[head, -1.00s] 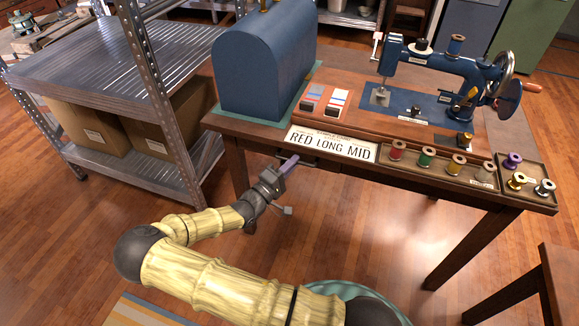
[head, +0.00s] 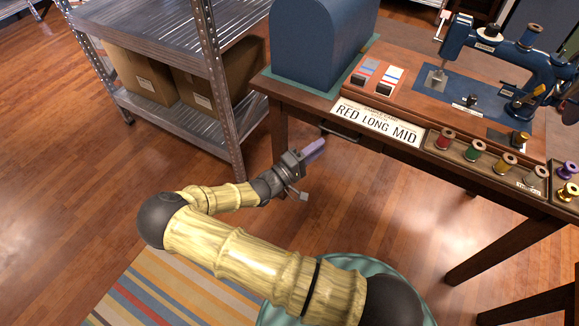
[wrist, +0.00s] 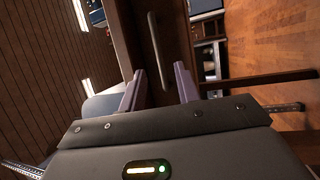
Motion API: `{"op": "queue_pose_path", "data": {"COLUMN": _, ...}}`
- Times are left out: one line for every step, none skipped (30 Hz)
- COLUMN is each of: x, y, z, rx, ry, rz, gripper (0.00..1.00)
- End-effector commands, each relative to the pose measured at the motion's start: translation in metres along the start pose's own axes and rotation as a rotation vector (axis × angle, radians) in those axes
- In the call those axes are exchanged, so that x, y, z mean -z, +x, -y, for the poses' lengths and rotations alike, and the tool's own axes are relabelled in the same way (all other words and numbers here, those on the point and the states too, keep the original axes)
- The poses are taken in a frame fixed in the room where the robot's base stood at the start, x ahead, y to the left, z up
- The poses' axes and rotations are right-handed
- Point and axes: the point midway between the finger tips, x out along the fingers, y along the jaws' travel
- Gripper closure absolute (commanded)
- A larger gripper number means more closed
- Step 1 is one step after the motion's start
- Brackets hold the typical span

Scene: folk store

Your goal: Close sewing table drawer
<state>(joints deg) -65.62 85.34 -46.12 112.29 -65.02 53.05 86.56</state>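The sewing table (head: 262,84) is dark wood and stands at the upper right of the head view. Its drawer front is mostly hidden under the tabletop edge and the sign; I cannot tell how far the drawer is out. A dark bar handle (head: 345,134) shows just below the edge. In the wrist view a long pale handle bar (wrist: 154,48) lies ahead, on a dark wood front. My gripper (head: 317,148) is just short of the table's front edge, pointing at it.
A metal shelf (head: 150,40) with cardboard boxes (head: 138,77) stands left of the table. On the table are a blue domed case (head: 315,40), a sewing machine (head: 500,50), a sign (head: 376,122) and thread spools (head: 475,150). Open wooden floor lies at the left.

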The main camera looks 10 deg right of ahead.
Motion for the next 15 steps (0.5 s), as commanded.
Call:
{"op": "queue_pose_path", "data": {"x": 0.001, "y": -0.011, "z": -0.001, "rx": 0.003, "ry": 0.000, "rz": -0.004, "gripper": 0.68}}
{"op": "queue_pose_path", "data": {"x": 0.001, "y": -0.018, "z": -0.001, "rx": 0.003, "ry": 0.000, "rz": -0.004, "gripper": 0.68}}
{"op": "queue_pose_path", "data": {"x": 0.001, "y": -0.026, "z": -0.001, "rx": 0.002, "ry": 0.001, "rz": -0.004, "gripper": 0.68}}
{"op": "queue_pose_path", "data": {"x": 0.001, "y": -0.031, "z": -0.001, "rx": 0.002, "ry": 0.001, "rz": -0.004, "gripper": 0.68}}
{"op": "queue_pose_path", "data": {"x": 0.001, "y": -0.038, "z": -0.001, "rx": 0.003, "ry": 0.000, "rz": -0.004, "gripper": 0.68}}
{"op": "queue_pose_path", "data": {"x": 0.001, "y": -0.046, "z": -0.001, "rx": 0.002, "ry": 0.000, "rz": -0.004, "gripper": 0.68}}
{"op": "queue_pose_path", "data": {"x": 0.001, "y": -0.051, "z": -0.001, "rx": 0.003, "ry": 0.000, "rz": -0.003, "gripper": 0.68}}
{"op": "queue_pose_path", "data": {"x": 0.001, "y": -0.058, "z": -0.001, "rx": 0.003, "ry": 0.000, "rz": -0.004, "gripper": 0.68}}
{"op": "queue_pose_path", "data": {"x": 0.001, "y": -0.066, "z": -0.001, "rx": 0.002, "ry": 0.001, "rz": -0.004, "gripper": 0.68}}
{"op": "queue_pose_path", "data": {"x": 0.001, "y": -0.071, "z": 0.000, "rx": 0.003, "ry": 0.001, "rz": -0.004, "gripper": 0.68}}
{"op": "queue_pose_path", "data": {"x": 0.001, "y": -0.077, "z": -0.001, "rx": 0.003, "ry": 0.000, "rz": -0.003, "gripper": 0.68}}
{"op": "queue_pose_path", "data": {"x": 0.001, "y": -0.083, "z": -0.001, "rx": 0.001, "ry": 0.000, "rz": -0.003, "gripper": 0.68}}
{"op": "queue_pose_path", "data": {"x": 0.001, "y": -0.087, "z": 0.000, "rx": 0.002, "ry": 0.000, "rz": -0.003, "gripper": 0.68}}
{"op": "queue_pose_path", "data": {"x": 0.001, "y": -0.091, "z": 0.000, "rx": 0.002, "ry": 0.001, "rz": -0.002, "gripper": 0.68}}
{"op": "queue_pose_path", "data": {"x": 0.001, "y": -0.096, "z": 0.000, "rx": 0.002, "ry": 0.001, "rz": -0.002, "gripper": 0.68}}
